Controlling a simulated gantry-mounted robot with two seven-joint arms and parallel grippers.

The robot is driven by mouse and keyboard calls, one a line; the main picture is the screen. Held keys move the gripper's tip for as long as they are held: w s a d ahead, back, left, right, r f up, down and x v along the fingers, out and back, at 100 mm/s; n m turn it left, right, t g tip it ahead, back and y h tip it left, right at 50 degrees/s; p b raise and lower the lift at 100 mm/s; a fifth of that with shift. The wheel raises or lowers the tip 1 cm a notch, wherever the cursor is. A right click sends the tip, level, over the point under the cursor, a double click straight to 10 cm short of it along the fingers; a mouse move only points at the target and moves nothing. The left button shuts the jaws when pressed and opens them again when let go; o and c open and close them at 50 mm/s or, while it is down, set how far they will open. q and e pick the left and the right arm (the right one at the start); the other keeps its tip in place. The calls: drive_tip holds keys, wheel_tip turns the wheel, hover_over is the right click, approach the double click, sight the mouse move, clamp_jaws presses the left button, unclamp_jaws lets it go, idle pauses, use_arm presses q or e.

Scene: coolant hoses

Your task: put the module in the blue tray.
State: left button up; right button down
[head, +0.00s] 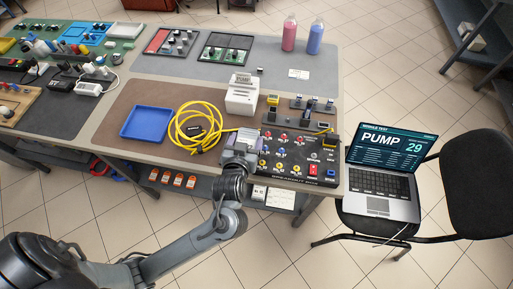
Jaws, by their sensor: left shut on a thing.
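My left gripper (243,140) is at the left edge of the black test panel (300,175), over the near side of the table. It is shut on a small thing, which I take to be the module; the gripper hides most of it. I cannot tell whether it touches the panel. The blue tray (147,122) lies flat and empty on the brown mat, to the left of the gripper. My right gripper is not in view.
A coiled yellow cable (196,126) lies between the tray and the gripper. A white printer-like box (243,95) marked PUMP stands behind the gripper. A laptop (383,172) reading "PUMP 29" rests on the chair at right. Red (289,33) and blue (315,37) bottles stand farther back.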

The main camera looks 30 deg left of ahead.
use_arm(q)
drive_tip(key=a+f, duration=0.1)
drive_tip(key=a+f+b, duration=0.1)
drive_tip(key=a, duration=0.1)
drive_tip(key=a+f+b, duration=0.1)
drive_tip(key=a, duration=0.1)
drive_tip(key=shift+w+f, duration=0.1)
drive_tip(key=shift+w, duration=0.25)
wheel_tip(320, 180, down, 3)
drive_tip(key=shift+r, duration=0.2)
drive_tip(key=shift+f, duration=0.3)
drive_tip(key=shift+f, duration=0.25)
drive_tip(key=o, duration=1.3)
drive_tip(key=shift+o, duration=0.2)
